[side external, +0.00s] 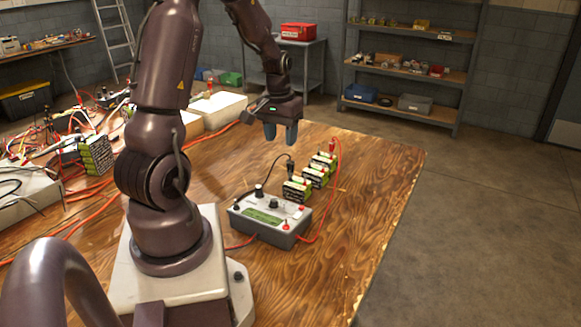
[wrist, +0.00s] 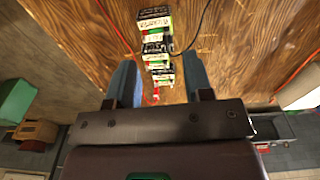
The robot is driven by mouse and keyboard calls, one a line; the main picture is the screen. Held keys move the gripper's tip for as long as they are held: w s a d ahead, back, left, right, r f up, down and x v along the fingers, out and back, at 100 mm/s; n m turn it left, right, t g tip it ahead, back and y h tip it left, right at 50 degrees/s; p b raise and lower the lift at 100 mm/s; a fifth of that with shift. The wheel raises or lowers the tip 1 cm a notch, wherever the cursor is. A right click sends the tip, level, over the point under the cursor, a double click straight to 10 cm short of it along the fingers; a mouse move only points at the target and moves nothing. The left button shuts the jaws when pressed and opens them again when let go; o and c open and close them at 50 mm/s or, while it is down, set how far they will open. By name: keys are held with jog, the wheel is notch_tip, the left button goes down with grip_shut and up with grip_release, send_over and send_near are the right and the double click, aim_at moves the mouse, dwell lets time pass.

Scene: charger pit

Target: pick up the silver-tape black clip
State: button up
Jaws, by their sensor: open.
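A black clip (side external: 290,169) on a black lead stands at the near end of a short row of green-and-black battery blocks (side external: 297,189). Silver tape on it is too small to make out. In the wrist view the black lead (wrist: 203,25) curves in to the row from the right; the clip itself is hard to pick out there. My gripper (side external: 281,142) is open and empty, above the table and behind the row in the side view. In the wrist view its blue fingers (wrist: 160,72) point down, apart, on either side of the far end of the row.
A grey charger box (side external: 270,220) with knobs sits in front of the blocks. A red clip (side external: 332,147) on a red lead stands at the row's far end. Cluttered wires and packs (side external: 95,155) fill the table's left. The wooden table (side external: 375,190) is clear to the right.

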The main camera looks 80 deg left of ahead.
aim_at(290, 160)
jog(key=shift+t+y, duration=0.3)
jog(key=a+f, duration=0.1)
jog(key=f, duration=0.1)
jog(key=w+a+f, duration=0.1)
jog(key=f, duration=0.1)
jog(key=w+a+f, duration=0.1)
jog(key=f, duration=0.2)
jog(key=shift+w+a, duration=0.15)
jog(key=shift+w, duration=0.1)
jog(key=shift+w+a+f, duration=0.15)
jog(key=shift+w+f, duration=0.05)
jog(key=shift+f, duration=0.75)
jog(key=shift+w+a+f, duration=0.15)
jog(key=shift+a+f, duration=0.05)
jog(key=shift+f, duration=0.75)
jog(key=shift+w+a+f, duration=0.15)
jog(key=shift+w+f, duration=0.05)
jog(key=shift+f, duration=0.75)
jog(key=c, duration=0.8)
